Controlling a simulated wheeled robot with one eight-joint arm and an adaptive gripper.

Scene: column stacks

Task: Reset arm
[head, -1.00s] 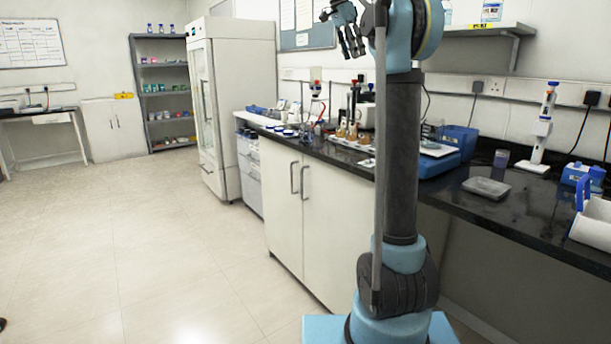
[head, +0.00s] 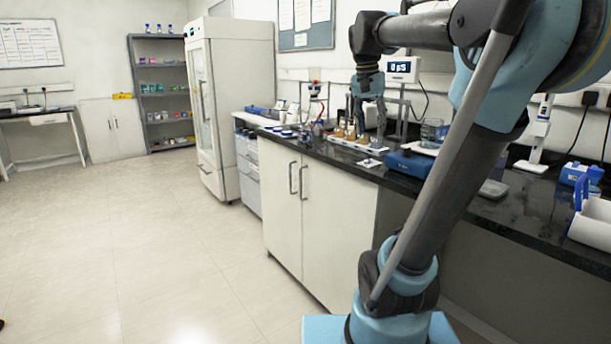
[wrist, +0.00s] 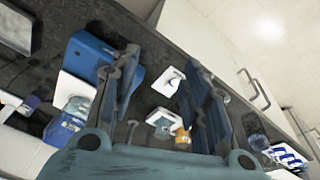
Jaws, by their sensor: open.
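My gripper (head: 368,122) hangs from my bent arm with its fingers pointing down, above the back part of the black counter. In the wrist view the two dark fingers of my gripper (wrist: 165,95) are spread apart with nothing held between them. A small white piece (wrist: 168,82) and an amber-topped item (wrist: 182,138) show on the counter beyond the gap. In the head view, amber flasks in a white rack (head: 340,148) stand just left of and below the gripper. I cannot tell how far apart they are in depth.
A blue device with a white top (head: 408,163) stands to the right of the rack, partly behind my arm. A white display unit (head: 402,69) is behind the gripper. The floor (head: 130,240) at left is clear.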

